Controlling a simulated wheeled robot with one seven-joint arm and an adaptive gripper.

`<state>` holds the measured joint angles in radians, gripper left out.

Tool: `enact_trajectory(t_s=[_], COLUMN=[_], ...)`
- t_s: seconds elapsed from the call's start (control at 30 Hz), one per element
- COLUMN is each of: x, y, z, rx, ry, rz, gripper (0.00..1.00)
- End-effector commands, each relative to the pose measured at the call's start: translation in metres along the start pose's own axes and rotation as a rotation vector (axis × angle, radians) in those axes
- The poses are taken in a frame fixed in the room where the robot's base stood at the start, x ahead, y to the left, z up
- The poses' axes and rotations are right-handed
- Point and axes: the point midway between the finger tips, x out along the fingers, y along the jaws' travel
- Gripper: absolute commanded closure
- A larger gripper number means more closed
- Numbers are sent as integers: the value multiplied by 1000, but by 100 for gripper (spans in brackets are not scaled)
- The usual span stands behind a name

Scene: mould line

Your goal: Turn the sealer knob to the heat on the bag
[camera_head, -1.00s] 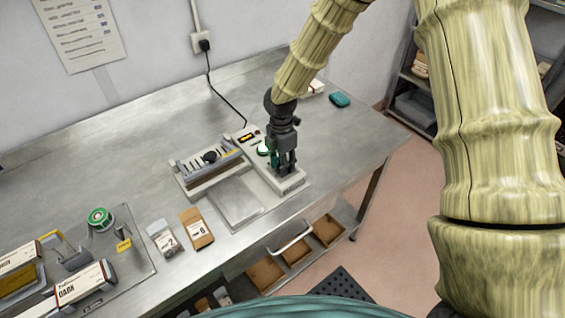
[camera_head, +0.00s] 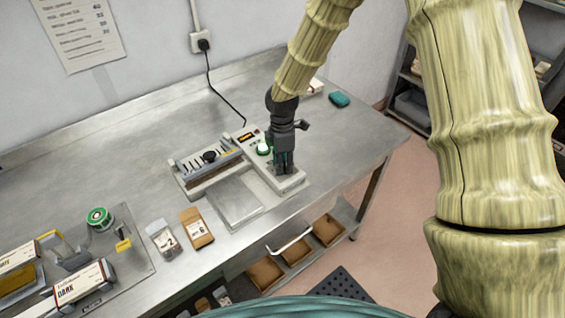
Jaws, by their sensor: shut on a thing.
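The bag sealer (camera_head: 216,168) stands on the steel bench, with a dark jaw bar on the left and a control panel on the right. The panel carries a small lit display (camera_head: 245,137) and a green-and-white round part (camera_head: 264,149). My gripper (camera_head: 284,168) points down over the front of the panel and is shut there. The sealer knob is hidden behind the fingers, so its setting cannot be read. A pale packet marked 2 (camera_head: 163,240) and a brown packet marked 6 (camera_head: 196,228) lie on the bench to the left.
A tray with a green spool (camera_head: 100,218) and boxes (camera_head: 80,283) is at the lower left. A teal item (camera_head: 339,99) lies at the back right. A black cord (camera_head: 222,98) runs to the wall socket. The bench right of the sealer is clear.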

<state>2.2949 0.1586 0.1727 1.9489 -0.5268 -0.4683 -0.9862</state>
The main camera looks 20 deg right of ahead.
Motion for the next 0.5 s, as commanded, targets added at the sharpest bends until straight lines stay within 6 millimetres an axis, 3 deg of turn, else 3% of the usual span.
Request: enact_trajectory(t_s=[0.5], x=[-1], y=[1], z=[0], rx=[254], ry=[14], rz=[3], gripper=[93])
